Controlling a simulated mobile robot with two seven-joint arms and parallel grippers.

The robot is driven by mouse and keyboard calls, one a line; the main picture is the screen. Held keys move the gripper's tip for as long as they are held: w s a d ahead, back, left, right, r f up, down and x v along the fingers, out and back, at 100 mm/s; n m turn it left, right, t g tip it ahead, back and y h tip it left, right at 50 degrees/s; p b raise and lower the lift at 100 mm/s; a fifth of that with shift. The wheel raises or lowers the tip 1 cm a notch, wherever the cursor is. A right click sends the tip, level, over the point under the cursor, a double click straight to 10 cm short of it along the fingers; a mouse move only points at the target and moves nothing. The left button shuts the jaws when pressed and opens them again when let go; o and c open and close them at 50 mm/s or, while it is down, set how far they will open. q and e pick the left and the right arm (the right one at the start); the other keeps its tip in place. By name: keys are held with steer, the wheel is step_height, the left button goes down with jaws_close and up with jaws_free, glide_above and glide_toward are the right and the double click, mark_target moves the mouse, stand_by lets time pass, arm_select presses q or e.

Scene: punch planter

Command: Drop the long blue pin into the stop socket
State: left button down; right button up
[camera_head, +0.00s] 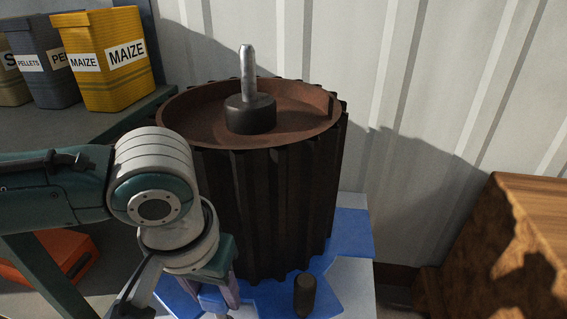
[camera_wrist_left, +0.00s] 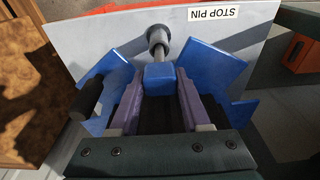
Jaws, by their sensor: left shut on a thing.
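My left gripper (camera_head: 218,297) is low in front of the ribbed drum in the head view. In the left wrist view its purple fingers (camera_wrist_left: 159,92) are shut on the blue block-shaped head of the long pin (camera_wrist_left: 160,78). A grey shaft runs from that head towards a round grey socket (camera_wrist_left: 157,35) on the pale plate, beside the label "STOP PIN". Shaft and socket overlap in this view; I cannot tell whether the tip is inside. The socket is hidden in the head view. My right gripper is not in view.
The brown ribbed drum (camera_head: 270,200) has a dark hub and metal shaft on top. A dark peg (camera_head: 305,295) stands beside my gripper on the blue base (camera_head: 347,240). Yellow maize bin (camera_head: 105,60) stands on the left bench; a wooden box (camera_head: 520,240) is right.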

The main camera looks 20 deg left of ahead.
arm_select(q)
steer(key=shift+f+b, duration=1.3)
steer(key=shift+f, duration=1.05)
steer(key=shift+c, duration=1.4)
jaws_free()
steer(key=r+p, duration=0.2)
steer(key=r, duration=0.1)
steer(key=r+p, duration=0.2)
steer(key=r, duration=0.1)
steer(key=s+r+p, duration=0.1)
steer(key=r+p, duration=0.1)
steer(key=r, duration=0.1)
steer(key=shift+s+d, duration=0.1)
steer(key=shift+d, duration=0.05)
steer(key=shift+s+r, duration=0.1)
steer(key=shift+r, duration=0.3)
